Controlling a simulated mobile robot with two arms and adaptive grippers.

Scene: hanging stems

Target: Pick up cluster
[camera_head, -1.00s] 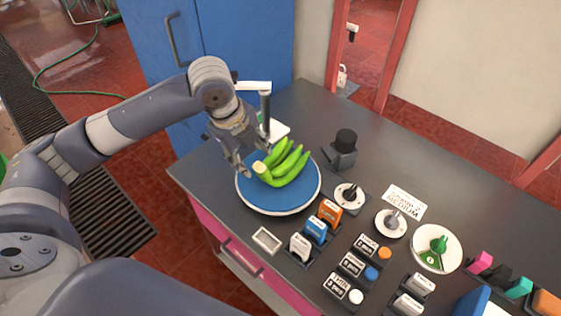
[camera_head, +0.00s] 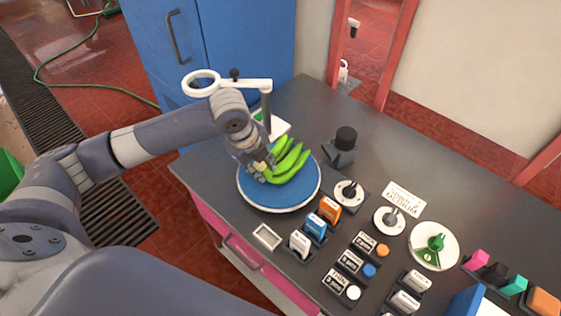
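The cluster of green bananas (camera_head: 292,163) lies on a round blue plate (camera_head: 262,197) with a pale rim, at the left end of the dark counter. My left gripper (camera_head: 262,168) is at the cluster's left end, over the pale cut stem, with its fingers around or against it. The wrist and fingers partly hide the stem end, and I cannot tell whether the fingers are closed on it. My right gripper is not in view.
A white stand with a ring (camera_head: 203,83) rises behind my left wrist. A black knob-topped block (camera_head: 343,146) stands right of the plate. Dials, stamps and labelled blocks (camera_head: 328,213) fill the counter's front and right. The back of the counter (camera_head: 305,100) is clear.

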